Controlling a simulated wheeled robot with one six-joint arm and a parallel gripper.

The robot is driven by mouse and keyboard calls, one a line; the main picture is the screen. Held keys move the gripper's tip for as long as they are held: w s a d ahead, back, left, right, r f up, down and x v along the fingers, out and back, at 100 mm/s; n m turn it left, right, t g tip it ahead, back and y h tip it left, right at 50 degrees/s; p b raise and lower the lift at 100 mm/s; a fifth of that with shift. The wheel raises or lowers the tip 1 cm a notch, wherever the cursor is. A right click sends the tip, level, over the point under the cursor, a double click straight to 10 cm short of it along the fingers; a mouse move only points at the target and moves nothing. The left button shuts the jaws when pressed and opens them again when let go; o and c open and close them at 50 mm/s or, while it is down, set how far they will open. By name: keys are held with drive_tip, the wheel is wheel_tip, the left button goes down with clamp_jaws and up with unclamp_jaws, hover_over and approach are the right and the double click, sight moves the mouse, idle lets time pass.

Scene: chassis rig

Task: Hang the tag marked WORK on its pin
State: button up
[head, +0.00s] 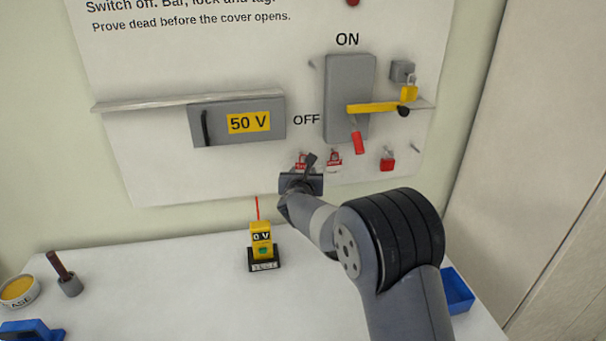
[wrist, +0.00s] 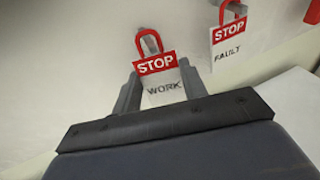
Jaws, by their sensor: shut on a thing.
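The WORK tag (wrist: 163,88) is white with a red STOP band and a red loop at its top. In the wrist view it sits between the two fingers of my gripper (wrist: 160,88), which is shut on it. The loop is up against a grey peg on the board; I cannot tell whether it is around the peg. In the head view my gripper (head: 305,165) is at the board's lower part, and the WORK tag (head: 300,162) is partly hidden behind it. A second tag marked FAULT (wrist: 228,40) hangs to the right, also seen in the head view (head: 334,159).
The board carries a grey switch box (head: 349,90) with a yellow bar (head: 372,107), a yellow padlock (head: 409,93), a red tag (head: 358,142) and a red padlock (head: 387,160). A bare pin (head: 312,64) is left of the switch box. A yellow tester (head: 262,238) stands on the table.

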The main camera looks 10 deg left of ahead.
drive_tip(key=o, duration=1)
drive_tip(key=shift+s, duration=0.1)
drive_tip(key=b+v, duration=0.3)
drive_tip(key=v, duration=0.7)
drive_tip(key=shift+s+r+b, duration=0.15)
drive_tip(key=shift+s+b, duration=0.15)
drive_tip(key=shift+s, duration=0.05)
drive_tip(key=p+x, duration=0.4)
drive_tip(key=x, duration=0.6)
drive_tip(key=shift+d+p, duration=0.2)
drive_tip(key=shift+p, duration=0.1)
